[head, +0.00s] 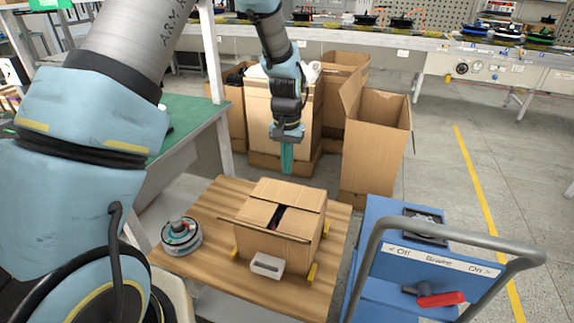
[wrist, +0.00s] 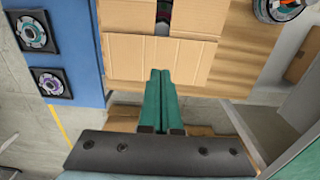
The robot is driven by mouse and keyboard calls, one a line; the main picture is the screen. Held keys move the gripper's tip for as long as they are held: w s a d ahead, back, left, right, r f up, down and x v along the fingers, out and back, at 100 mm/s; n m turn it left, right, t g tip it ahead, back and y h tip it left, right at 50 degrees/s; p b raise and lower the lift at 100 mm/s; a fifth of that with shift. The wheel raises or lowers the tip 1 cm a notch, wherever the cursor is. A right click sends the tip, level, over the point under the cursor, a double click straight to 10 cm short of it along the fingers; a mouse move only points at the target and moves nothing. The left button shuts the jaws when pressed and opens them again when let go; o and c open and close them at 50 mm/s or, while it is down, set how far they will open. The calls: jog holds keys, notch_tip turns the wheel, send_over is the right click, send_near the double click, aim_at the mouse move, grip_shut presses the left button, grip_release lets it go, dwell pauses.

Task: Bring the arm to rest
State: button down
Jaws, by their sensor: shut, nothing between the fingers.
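My gripper (head: 287,158) points down with its teal fingers together and nothing between them. It hangs in the air above and behind the cardboard box (head: 272,241) on the wooden table top. In the wrist view my gripper (wrist: 160,75) shows its fingers side by side over the edge of the box (wrist: 135,57). The box's top flaps are folded inward with a gap between them, and something dark and red shows in the gap. My arm comes in from the left of the head view and reaches over the table.
A hub motor (head: 181,236) sits on the wooden table (head: 212,208), left of the box. A blue cart (head: 385,259) with a grey handle stands at the right. Open cardboard boxes (head: 376,135) stand on the floor behind. A green-topped bench (head: 185,119) is at the left.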

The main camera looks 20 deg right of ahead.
jog(key=w+a+r+n, duration=0.15)
jog(key=a+r, duration=0.25)
jog(key=a, duration=0.5)
jog(key=a+r+n, duration=0.2)
jog(key=a+r, duration=0.2)
jog(key=a, duration=0.6)
jog(key=s+a+r+n, duration=0.1)
jog(key=s+a+n, duration=0.1)
jog(key=s+a, duration=0.2)
jog(key=s+a+r+n+t, duration=0.1)
jog(key=s+a, duration=0.3)
jog(key=a, duration=0.6)
jog(key=shift+s+r+n+t, duration=0.3)
jog(key=shift+r+n, duration=0.15)
jog(key=shift+r, duration=0.25)
jog(key=shift+w, duration=0.1)
